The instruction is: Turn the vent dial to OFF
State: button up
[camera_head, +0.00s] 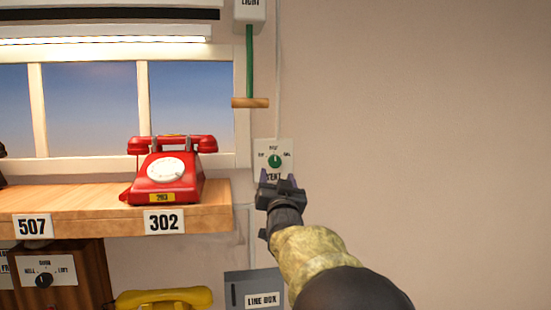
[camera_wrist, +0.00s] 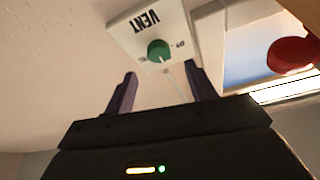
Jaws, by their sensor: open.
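The vent dial is a round green knob (camera_head: 274,161) on a white wall plate (camera_head: 286,147) marked VENT. Small labels sit left of, above and right of the knob, too small to read surely; I cannot tell which one it points at. My gripper (camera_head: 278,180) is just below the knob in the head view, covering the plate's lower edge. In the wrist view the green knob (camera_wrist: 158,50) shows beyond the gap between the fingers of my gripper (camera_wrist: 162,75). The jaws are open and empty, apart from the knob.
A red phone (camera_head: 165,172) stands on a wooden shelf (camera_head: 95,200) left of the plate. A green pull with a wooden handle (camera_head: 250,103) hangs above. A grey line box (camera_head: 254,288) and yellow phone (camera_head: 165,299) are below. The wall to the right is bare.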

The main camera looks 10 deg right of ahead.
aim_at(275, 163)
jog(key=p+x, duration=0.2)
jog(key=x, duration=0.3)
jog(key=shift+w+r+p, duration=0.15)
jog(key=shift+p, duration=0.25)
jog(key=shift+w+d+r, duration=0.1)
jog(key=shift+w, duration=0.55)
jog(key=c, duration=1)
jog(key=shift+o, duration=0.2)
